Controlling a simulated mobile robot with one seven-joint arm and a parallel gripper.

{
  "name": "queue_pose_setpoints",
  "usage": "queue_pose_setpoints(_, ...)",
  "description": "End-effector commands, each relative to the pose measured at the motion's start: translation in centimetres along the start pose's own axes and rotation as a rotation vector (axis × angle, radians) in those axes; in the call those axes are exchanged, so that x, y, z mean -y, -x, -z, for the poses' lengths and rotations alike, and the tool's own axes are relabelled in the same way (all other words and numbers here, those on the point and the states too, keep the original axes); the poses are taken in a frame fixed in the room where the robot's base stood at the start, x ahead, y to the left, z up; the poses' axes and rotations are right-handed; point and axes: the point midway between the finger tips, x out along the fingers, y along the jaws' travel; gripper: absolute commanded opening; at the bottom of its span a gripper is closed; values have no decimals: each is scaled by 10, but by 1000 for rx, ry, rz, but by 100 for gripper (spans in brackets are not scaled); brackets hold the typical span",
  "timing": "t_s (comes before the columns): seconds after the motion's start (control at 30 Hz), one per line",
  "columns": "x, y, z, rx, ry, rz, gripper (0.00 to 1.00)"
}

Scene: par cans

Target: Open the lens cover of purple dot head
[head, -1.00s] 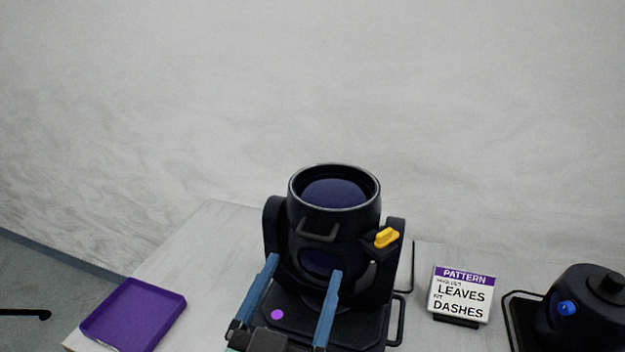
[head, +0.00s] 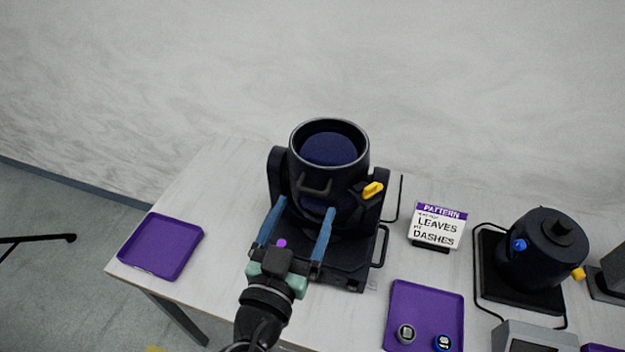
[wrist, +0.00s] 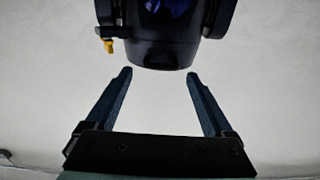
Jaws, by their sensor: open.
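The purple dot head (head: 328,170) is a dark moving-head lamp standing on the table, its barrel pointing up. A dark blue lens (head: 328,150) shows inside its rim. A small dark handle (head: 315,187) sits on the barrel's near side, and a yellow knob (head: 373,190) on its right. The purple dot (head: 281,243) shows low at the front, just above my gripper body. My gripper (head: 305,206) is open and empty, its two blue fingers in front of the barrel. The wrist view shows the barrel (wrist: 165,50) beyond the fingertips and the yellow knob (wrist: 109,46) at left.
A purple tray (head: 160,246) lies empty at left. Another purple tray (head: 425,300) at right holds two small round pieces. A sign (head: 437,226) reads PATTERN, LEAVES, DASHES. A second dark lamp (head: 548,250) with a blue dot stands further right.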

Motion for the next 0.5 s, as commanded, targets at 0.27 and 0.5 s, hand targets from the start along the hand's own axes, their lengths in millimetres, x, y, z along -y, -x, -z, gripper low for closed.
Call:
queue_pose_setpoints(0.27, 0, -42, 2, -1, 0, -2, 87)
queue_pose_setpoints(0.5, 0, -54, 0, 0, 0, 0, 87)
